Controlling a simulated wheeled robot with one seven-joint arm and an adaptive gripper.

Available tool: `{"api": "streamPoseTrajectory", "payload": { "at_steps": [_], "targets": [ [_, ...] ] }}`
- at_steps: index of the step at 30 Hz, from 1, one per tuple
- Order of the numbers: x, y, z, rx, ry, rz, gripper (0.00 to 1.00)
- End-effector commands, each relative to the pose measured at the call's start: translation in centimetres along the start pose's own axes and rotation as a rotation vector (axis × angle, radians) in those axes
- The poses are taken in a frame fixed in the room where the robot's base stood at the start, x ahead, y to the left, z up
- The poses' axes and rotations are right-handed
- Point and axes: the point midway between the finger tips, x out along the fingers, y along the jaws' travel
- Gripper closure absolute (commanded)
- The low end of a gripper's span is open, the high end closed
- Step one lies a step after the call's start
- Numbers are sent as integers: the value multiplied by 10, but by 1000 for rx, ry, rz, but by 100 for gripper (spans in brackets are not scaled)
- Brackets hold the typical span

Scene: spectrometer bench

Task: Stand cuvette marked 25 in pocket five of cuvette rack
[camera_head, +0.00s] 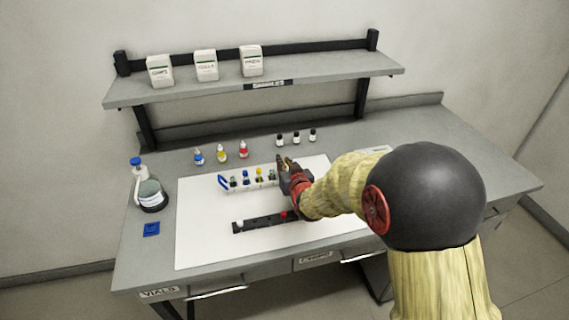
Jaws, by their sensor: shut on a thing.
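A pale rack (250,186) with a blue handle at its left end stands on the white mat. It holds several small pieces with dark, blue and yellow tops. In front of it lies a long black strip (258,224), with a white piece (239,224) at its left and a red piece (284,214) further right. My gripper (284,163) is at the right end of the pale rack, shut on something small. The held thing is too small and hidden to make out. No number 25 or pocket numbers can be read, and my arm covers the strip's right end.
Three dropper bottles (221,152) and three dark vials (296,137) stand behind the white mat (200,245). A shelf (320,72) with three white boxes is above. The mat's front left is clear.

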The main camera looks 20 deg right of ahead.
Motion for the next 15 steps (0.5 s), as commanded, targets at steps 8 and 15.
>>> {"api": "streamPoseTrajectory", "payload": {
  "at_steps": [8, 15],
  "targets": [
    [3, 0, 8, 0, 0, 0, 100],
    [4, 0, 14, 0, 0, 0, 100]
  ]
}}
